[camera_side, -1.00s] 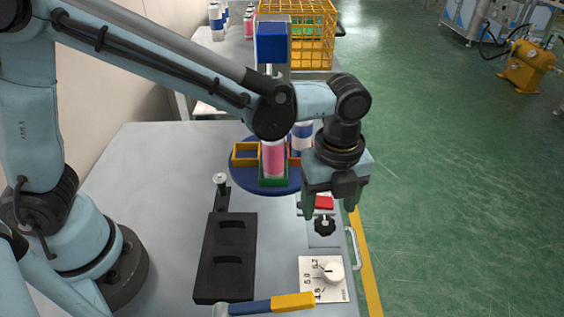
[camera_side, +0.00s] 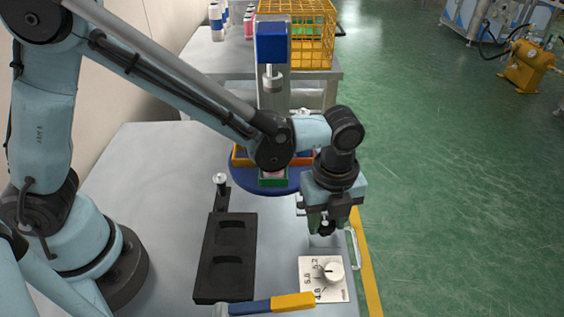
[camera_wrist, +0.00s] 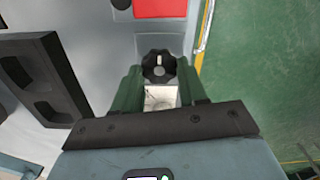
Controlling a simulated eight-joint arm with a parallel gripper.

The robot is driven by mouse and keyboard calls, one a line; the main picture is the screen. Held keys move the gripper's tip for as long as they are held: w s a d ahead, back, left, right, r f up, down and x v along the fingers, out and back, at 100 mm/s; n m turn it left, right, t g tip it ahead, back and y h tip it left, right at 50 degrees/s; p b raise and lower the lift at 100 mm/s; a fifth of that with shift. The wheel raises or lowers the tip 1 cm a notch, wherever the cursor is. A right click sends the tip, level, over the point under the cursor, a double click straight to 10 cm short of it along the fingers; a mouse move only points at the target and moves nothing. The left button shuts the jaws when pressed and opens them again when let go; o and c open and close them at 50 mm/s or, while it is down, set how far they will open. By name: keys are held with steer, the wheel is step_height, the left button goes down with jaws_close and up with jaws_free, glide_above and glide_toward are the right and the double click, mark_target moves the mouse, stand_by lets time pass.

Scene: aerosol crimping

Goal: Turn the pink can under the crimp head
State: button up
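The pink can (camera_side: 272,171) stands in the green holder (camera_side: 273,181) at the front of the blue turntable (camera_side: 283,191). My arm hides most of it. The blue crimp head (camera_side: 272,45) with its metal plunger is on a grey column behind the turntable. My gripper (camera_side: 327,224) points down at the bench's right side, in front of the turntable. Its green fingers sit on either side of a black knob with a white mark (camera_wrist: 159,66). In the wrist view the fingers are drawn in to the knob's width, shut on it.
A black tray with two recesses (camera_side: 226,258) lies left of the gripper. A white dial plate (camera_side: 325,279) and a blue-and-yellow handle (camera_side: 272,304) are at the front. A red pad (camera_wrist: 160,8) lies beyond the knob. A yellow crate (camera_side: 315,40) stands behind.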

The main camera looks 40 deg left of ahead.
steer(key=shift+c, duration=1.3)
steer(key=shift+n, duration=0.3)
